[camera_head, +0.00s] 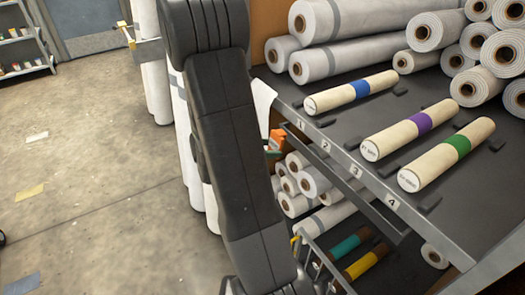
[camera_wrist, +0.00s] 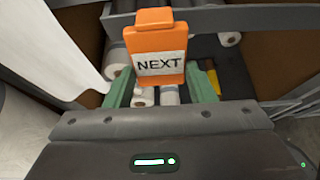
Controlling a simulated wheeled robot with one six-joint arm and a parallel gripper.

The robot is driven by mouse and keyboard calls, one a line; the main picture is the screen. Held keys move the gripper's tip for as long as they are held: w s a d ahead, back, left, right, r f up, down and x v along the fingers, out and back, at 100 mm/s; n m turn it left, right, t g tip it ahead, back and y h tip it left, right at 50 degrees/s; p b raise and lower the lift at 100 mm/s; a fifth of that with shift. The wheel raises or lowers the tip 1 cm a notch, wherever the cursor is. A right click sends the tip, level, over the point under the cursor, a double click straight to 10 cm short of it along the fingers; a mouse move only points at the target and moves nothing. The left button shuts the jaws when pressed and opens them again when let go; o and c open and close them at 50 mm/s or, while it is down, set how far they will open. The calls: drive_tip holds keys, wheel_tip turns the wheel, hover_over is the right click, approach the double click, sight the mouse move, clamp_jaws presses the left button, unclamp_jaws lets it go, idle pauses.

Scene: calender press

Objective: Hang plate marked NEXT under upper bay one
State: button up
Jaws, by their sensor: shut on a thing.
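The orange plate (camera_wrist: 158,22) with a white label reading NEXT is upright in my gripper (camera_wrist: 160,88), between its green finger pads in the wrist view. In the head view, a small part of the orange plate (camera_head: 278,138) shows just right of my arm, below and left of the upper shelf's front edge; my arm hides most of my gripper. The upper shelf's front edge carries labels 1 to 4. Label 1 (camera_head: 300,123) marks upper bay one, close to the plate in the picture. A cream roll with a blue band (camera_head: 359,89) lies behind label 1.
Rolls with purple (camera_head: 417,123) and green (camera_head: 458,146) bands lie behind labels 3 and 4. A metal rail (camera_head: 340,180) runs below the upper shelf edge. A white sheet (camera_wrist: 50,45) hangs left of the plate. Open floor (camera_head: 80,170) lies left.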

drive_tip(key=shift+w+d, duration=0.7)
drive_tip(key=shift+d, duration=0.3)
drive_tip(key=shift+w+d, duration=0.65)
drive_tip(key=shift+d, duration=0.3)
drive_tip(key=shift+a+f+b, duration=0.1)
drive_tip(key=shift+f+b, duration=0.8)
drive_tip(key=shift+b, duration=0.15)
drive_tip(key=o, duration=1.2)
drive_tip(key=p+v, duration=0.1)
drive_tip(key=v, duration=1.3)
drive_tip(key=shift+p, duration=0.35)
drive_tip(key=shift+f, duration=0.2)
